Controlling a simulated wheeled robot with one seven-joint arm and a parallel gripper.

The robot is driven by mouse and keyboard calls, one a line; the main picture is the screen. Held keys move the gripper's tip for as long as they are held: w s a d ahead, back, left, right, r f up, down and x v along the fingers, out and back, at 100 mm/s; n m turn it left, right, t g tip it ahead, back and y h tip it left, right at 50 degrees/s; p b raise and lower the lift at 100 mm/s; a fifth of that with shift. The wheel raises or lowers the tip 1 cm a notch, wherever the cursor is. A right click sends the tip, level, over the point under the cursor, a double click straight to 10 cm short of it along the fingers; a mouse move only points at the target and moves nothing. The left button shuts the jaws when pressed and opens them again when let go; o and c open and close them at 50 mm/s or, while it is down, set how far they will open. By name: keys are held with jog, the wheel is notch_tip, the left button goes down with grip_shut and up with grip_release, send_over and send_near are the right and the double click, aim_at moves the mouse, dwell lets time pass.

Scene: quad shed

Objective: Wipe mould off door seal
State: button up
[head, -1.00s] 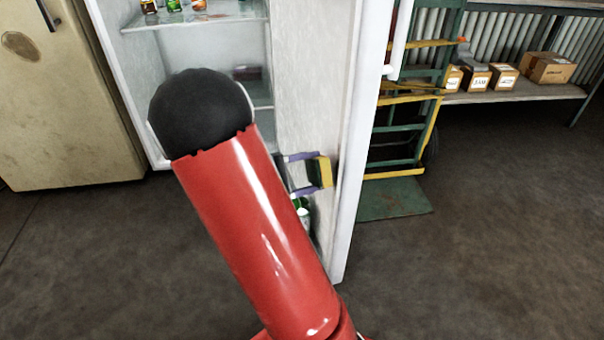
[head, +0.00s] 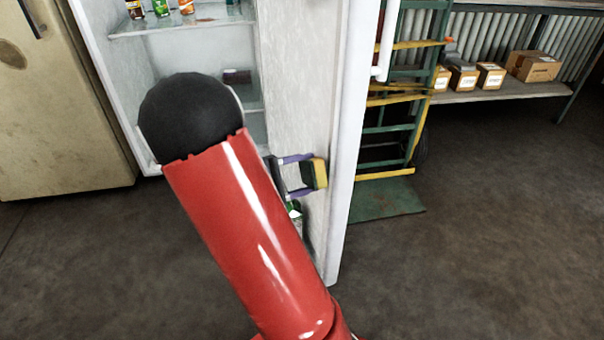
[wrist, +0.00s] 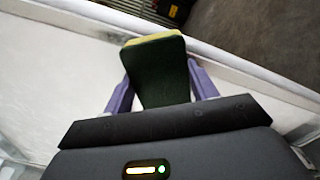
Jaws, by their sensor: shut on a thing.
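My gripper (head: 298,175) has purple fingers and is shut on a sponge (head: 320,173) with a yellow layer and a dark green layer. In the wrist view the sponge (wrist: 160,75) sits between the two fingers, its green face toward the camera. The sponge is in front of the inner side of the open fridge door (head: 345,150), close to the door's edge; I cannot tell whether it touches. The pale door edge (wrist: 235,62) runs behind the sponge in the wrist view. I cannot make out mould on the seal. My red arm hides part of the fridge and door.
The open fridge (head: 110,70) has bottles on its upper shelf. An old beige fridge (head: 60,110) stands left. A green and yellow hand truck (head: 395,130) stands behind the door. Boxes (head: 490,75) line a low shelf at right. The right floor is clear.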

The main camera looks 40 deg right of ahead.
jog(key=shift+x, duration=1.2)
